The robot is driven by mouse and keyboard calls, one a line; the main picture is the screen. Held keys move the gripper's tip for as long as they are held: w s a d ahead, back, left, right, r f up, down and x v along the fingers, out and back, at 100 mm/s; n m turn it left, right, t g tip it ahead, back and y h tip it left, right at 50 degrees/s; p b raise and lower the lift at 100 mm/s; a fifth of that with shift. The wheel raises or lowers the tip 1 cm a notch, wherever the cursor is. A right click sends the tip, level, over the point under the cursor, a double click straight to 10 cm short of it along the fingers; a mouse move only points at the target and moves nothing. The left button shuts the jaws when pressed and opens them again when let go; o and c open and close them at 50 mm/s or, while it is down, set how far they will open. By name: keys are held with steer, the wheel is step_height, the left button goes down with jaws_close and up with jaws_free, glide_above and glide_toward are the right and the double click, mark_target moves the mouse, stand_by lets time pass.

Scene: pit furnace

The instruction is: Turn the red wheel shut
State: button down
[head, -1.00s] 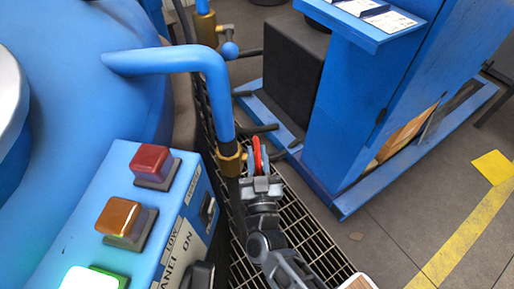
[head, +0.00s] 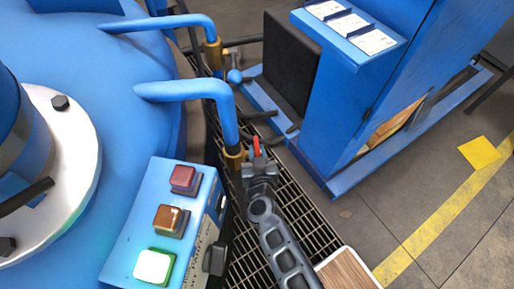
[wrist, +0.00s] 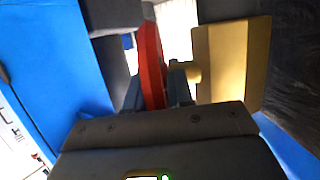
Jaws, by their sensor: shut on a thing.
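The red wheel (head: 256,146) is on the brass valve (head: 233,158) at the lower end of the nearer blue pipe (head: 222,115). In the head view only a narrow red part of it shows above my gripper (head: 259,165). In the wrist view the red wheel (wrist: 151,65) is seen edge-on, with its rim between the fingers of my gripper (wrist: 160,85). The gripper is shut on the rim. The brass valve body (wrist: 228,60) is just to the right there. Most of the wheel is hidden by the gripper.
A control box (head: 165,225) with red, amber and lit green buttons stands left of my arm. A blue cabinet (head: 345,120) stands to the right. Metal grating (head: 300,215) lies below. A second blue pipe (head: 165,22) with a brass valve is farther back.

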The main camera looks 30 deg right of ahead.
steer(key=shift+w+g+y+p, duration=0.1)
steer(key=shift+g+y+p, duration=0.5)
steer(key=shift+g, duration=0.7)
steer(key=shift+g+y, duration=0.4)
steer(key=shift+g, duration=0.3)
steer(key=c, duration=1.1)
jaws_free()
steer(key=v, duration=0.4)
steer(key=shift+a+r+b, duration=0.15)
steer(key=shift+r+b, duration=0.1)
steer(key=shift+b, duration=0.1)
steer(key=s+a, duration=0.1)
steer(key=s, duration=0.2)
steer(key=s+a+b, duration=0.1)
steer(key=s+a, duration=0.1)
steer(key=s, duration=0.2)
steer(key=s+a+b, duration=0.1)
steer(key=s+a, duration=0.1)
steer(key=s, duration=0.2)
steer(key=shift+s+a+r, duration=0.15)
steer(key=shift+s+a, duration=0.05)
steer(key=shift+d, duration=0.1)
